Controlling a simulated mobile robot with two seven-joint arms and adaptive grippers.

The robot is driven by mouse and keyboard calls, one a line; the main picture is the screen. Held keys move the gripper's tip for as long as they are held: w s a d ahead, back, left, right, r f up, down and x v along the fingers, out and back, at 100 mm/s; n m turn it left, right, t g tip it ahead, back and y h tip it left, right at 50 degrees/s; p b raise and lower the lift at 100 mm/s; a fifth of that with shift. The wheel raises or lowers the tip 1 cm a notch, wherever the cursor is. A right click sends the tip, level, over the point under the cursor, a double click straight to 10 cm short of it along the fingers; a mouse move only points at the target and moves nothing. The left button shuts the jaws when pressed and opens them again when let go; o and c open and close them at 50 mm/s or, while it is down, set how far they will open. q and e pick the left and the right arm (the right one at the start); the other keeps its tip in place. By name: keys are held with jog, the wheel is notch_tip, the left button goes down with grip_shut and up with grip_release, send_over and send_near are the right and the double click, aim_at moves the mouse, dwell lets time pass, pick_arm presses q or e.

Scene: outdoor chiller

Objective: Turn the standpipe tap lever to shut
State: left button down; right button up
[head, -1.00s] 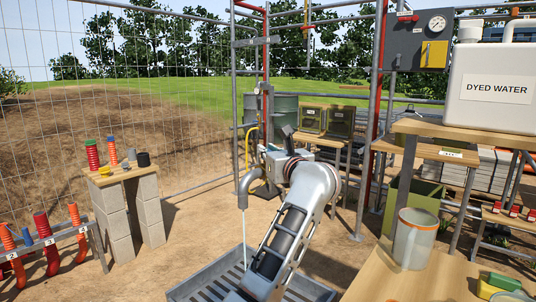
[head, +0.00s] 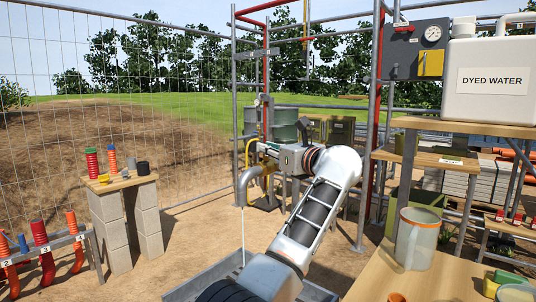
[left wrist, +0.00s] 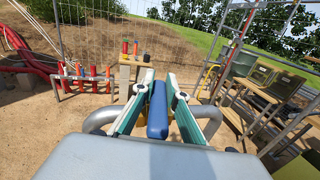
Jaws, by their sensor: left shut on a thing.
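The standpipe tap's grey curved spout (head: 244,184) stands over a grey grated tray (head: 207,281). A thin stream of water (head: 242,232) runs down from it. My left gripper (head: 264,150) is at the top of the tap in the head view, and it hides most of the valve and lever there. In the left wrist view the blue tap lever (left wrist: 157,112) lies between the two green-padded fingers of my left gripper (left wrist: 158,92), which is shut on it. Grey pipe shows on both sides behind the fingers. My right gripper is not in view.
A block-legged stand (head: 122,181) with small cups and hoses is at the left. Scaffold poles (head: 367,130) rise behind my arm.

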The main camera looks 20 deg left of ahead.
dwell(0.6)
pick_arm(q)
jog(key=c, duration=2)
grip_release()
